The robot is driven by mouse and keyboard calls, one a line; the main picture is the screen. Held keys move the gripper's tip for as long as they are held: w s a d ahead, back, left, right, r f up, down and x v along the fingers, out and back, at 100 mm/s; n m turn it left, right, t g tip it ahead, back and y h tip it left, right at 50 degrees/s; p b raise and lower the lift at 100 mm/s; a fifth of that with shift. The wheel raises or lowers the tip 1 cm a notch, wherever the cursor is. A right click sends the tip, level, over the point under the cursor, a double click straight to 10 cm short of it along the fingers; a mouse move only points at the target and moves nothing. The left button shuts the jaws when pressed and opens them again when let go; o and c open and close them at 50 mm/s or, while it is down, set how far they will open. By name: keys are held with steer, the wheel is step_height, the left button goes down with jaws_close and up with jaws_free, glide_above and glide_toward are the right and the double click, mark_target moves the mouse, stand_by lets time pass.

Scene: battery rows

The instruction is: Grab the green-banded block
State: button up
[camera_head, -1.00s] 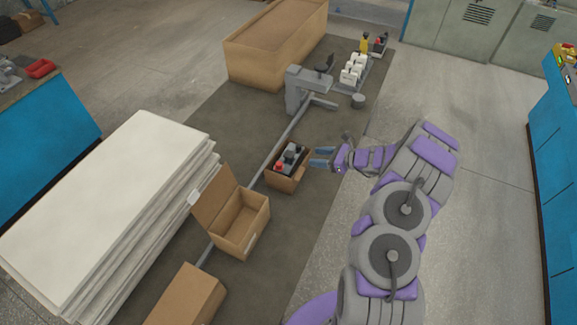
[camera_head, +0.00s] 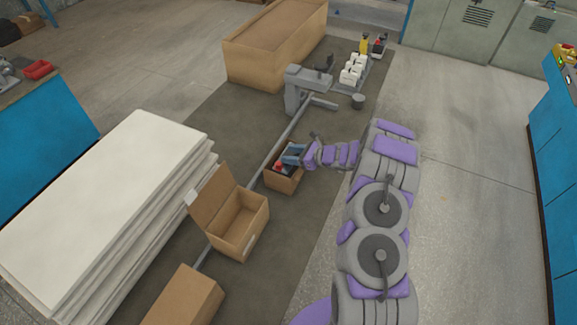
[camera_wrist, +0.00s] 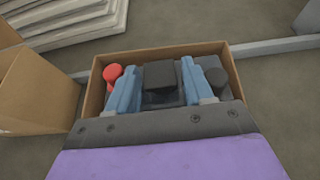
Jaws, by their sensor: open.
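My gripper (camera_head: 292,153) is over the small cardboard box and its blue fingers reach into it. In the wrist view my gripper (camera_wrist: 158,76) is open, with one finger on each side of a dark grey block (camera_wrist: 161,73). I cannot tell whether the fingers touch it. No green band shows on this block or on anything else in the box. A red-topped item (camera_wrist: 112,73) lies left of the left finger. A grey block (camera_wrist: 213,70) is right of the right finger, partly hidden by it.
The small cardboard box (camera_head: 282,184) stands on the dark mat, its walls close around the fingers. An open, empty-looking carton (camera_head: 240,232) stands nearer, at its left. Stacked white boards (camera_head: 110,190) lie farther left. A grey stand (camera_head: 297,95) is behind.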

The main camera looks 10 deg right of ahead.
steer(key=shift+c, duration=0.2)
jaws_close()
stand_by(0.6)
